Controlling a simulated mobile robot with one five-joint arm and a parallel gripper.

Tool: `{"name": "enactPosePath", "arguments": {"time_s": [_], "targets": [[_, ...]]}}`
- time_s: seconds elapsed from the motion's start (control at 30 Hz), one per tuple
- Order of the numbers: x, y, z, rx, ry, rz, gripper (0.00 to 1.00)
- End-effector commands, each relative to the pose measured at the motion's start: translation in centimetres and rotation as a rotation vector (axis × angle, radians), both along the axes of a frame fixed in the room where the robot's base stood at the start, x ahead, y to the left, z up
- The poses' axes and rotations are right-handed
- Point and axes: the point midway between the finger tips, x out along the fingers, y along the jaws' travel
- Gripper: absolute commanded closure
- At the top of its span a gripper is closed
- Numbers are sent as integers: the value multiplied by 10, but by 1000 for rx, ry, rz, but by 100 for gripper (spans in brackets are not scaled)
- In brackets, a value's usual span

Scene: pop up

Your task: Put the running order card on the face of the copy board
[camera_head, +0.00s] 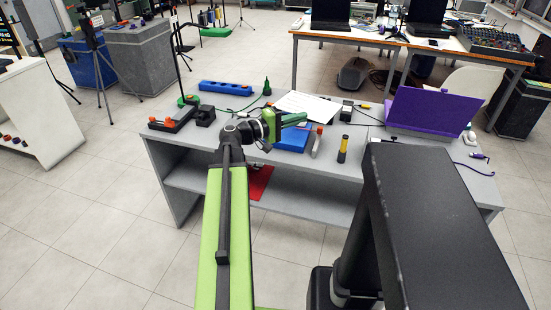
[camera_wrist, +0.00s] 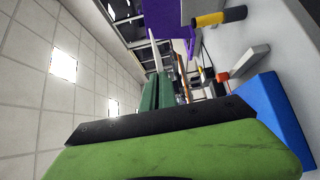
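A white sheet with faint lines (camera_head: 310,104), which looks like the running order card, shows on or just above the grey table, behind my gripper (camera_head: 304,116). The blue block with a sloped face (camera_head: 290,141) looks like the copy board. It is just below and in front of my gripper, and shows at the lower right in the wrist view (camera_wrist: 262,110). My green fingers (camera_wrist: 164,78) appear close together. A thin white strip shows beyond their tips in the wrist view. I cannot tell whether it is the card's edge or whether my gripper holds anything.
A grey bar (camera_head: 316,146) and a yellow-black cylinder (camera_head: 342,150) stand right of the blue block. A purple laptop-like panel (camera_head: 432,110) stands farther right. A blue tray (camera_head: 226,88) and black items lie left. A red flat piece (camera_head: 261,184) lies on the lower shelf.

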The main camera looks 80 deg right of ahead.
Motion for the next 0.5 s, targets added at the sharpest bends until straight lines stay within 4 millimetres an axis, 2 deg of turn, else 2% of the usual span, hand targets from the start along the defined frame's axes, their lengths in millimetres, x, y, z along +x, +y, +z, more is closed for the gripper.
{"name": "enactPosePath", "arguments": {"time_s": [0.03, 0.1, 0.2, 0.37, 0.5], "targets": [[2, 5, -42, 0, 0, 5, 100], [4, 8, -59, -1, 1, 11, 100], [6, 10, -68, -1, 1, 16, 100], [10, 8, -66, -1, 1, 18, 100], [37, -2, -88, -1, 1, 20, 100]]}}
